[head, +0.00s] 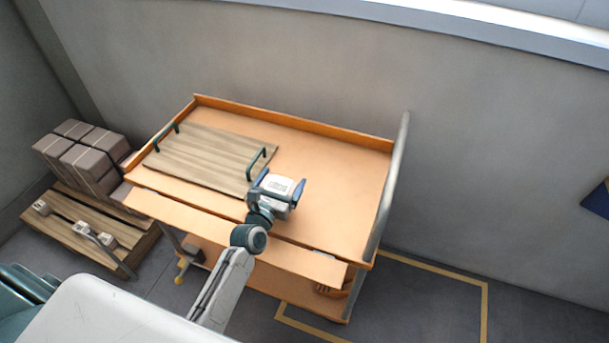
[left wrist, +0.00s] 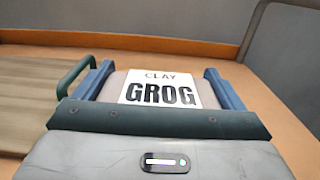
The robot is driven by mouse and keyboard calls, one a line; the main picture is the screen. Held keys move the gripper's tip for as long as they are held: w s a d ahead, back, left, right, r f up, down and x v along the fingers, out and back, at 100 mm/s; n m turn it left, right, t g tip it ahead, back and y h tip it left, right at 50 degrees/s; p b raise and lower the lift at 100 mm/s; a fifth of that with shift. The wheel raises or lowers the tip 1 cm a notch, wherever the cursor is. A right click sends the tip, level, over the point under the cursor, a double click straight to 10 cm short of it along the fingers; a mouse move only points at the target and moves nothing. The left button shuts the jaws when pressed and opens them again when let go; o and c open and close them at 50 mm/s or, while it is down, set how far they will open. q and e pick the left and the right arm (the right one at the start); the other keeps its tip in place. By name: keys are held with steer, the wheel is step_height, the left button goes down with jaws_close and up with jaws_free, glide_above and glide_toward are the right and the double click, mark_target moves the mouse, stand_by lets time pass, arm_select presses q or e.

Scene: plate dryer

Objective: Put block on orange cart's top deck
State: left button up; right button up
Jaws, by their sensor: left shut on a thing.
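A block (head: 277,183) with a white label is between the two blue fingers of my left gripper (head: 277,188). In the left wrist view the label on the block (left wrist: 162,88) reads "CLAY GROG", and the gripper (left wrist: 165,90) is shut with a finger on either side. The block is over the orange cart's top deck (head: 340,185), just right of a wooden board. I cannot tell whether its underside touches the deck. My right gripper is not in view.
A wooden board (head: 205,155) with two dark green handles lies on the deck's left part. The deck's right side is bare, bounded by a grey rail (head: 393,185). Stacked wrapped blocks (head: 88,158) and a wooden pallet (head: 85,225) stand left of the cart.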

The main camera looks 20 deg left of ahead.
arm_select(q)
steer(key=w+d, duration=0.2)
steer(key=w+d+b, duration=0.1)
steer(key=w+d, duration=0.4)
steer(key=shift+w+d+f, duration=0.15)
steer(key=shift+w+f, duration=0.15)
steer(key=shift+f, duration=0.1)
step_height(320, 180, down, 3)
steer(key=b, duration=0.3)
steer(key=shift+w+d, duration=0.15)
steer(key=shift+f+b, duration=0.35)
steer(key=shift+b, duration=0.2)
steer(key=o, duration=1)
steer(key=shift+f, duration=0.15)
steer(key=shift+o, duration=0.8)
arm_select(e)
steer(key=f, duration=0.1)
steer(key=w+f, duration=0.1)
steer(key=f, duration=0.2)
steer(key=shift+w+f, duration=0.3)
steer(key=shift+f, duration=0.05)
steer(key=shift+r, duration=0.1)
